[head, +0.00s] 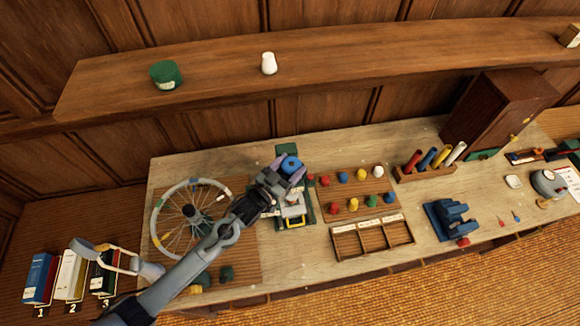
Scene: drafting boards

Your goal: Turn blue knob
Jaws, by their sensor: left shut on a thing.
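The blue knob (291,163) sits at the top of a green device (308,208) on the workbench, left of the middle of the head view. My left gripper (287,169) reaches in from the lower left. Its purple fingers are on either side of the knob, shut on it. The gripper and wrist cover part of the device, including much of the area below the knob. My right gripper is not in view.
A spoked wheel (170,222) lies left of my left arm. A board of coloured pegs (342,190) and a wooden compartment tray (372,236) are right of the device. A blue vise (450,220) stands farther right. A shelf (340,68) runs behind the workbench (300,262).

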